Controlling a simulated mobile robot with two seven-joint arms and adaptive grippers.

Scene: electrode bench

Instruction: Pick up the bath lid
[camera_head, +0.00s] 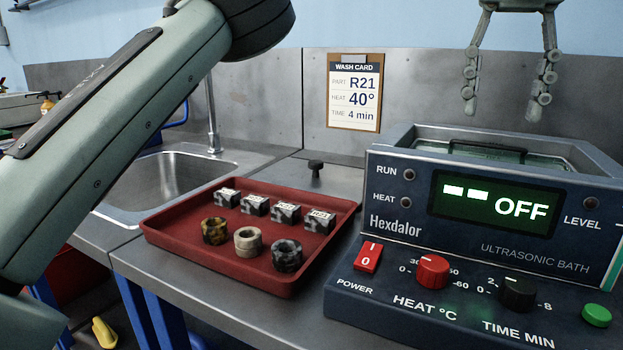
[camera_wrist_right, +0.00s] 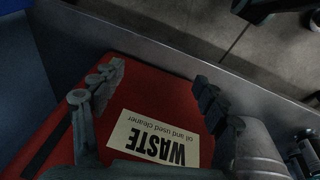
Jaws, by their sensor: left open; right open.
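The bath lid (camera_head: 337,178) appears to be the flat grey metal plate with a black knob (camera_head: 316,167), lying on the bench behind the red tray. Its front part is hidden by the tray. The ultrasonic bath (camera_head: 480,215) stands to its right, with its top open and a dark handle inside. My left gripper (camera_head: 505,112) is open and empty, fingers pointing down, above the back of the bath and well to the right of the knob. My right gripper (camera_wrist_right: 158,75) shows only in the right wrist view, open over a red bin labelled WASTE (camera_wrist_right: 125,95).
The red tray (camera_head: 165,240) holds several small labelled blocks and 3 rings. A sink (camera_head: 165,185) with a tap is at the left. The bath display reads OFF. My arm crosses the left side.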

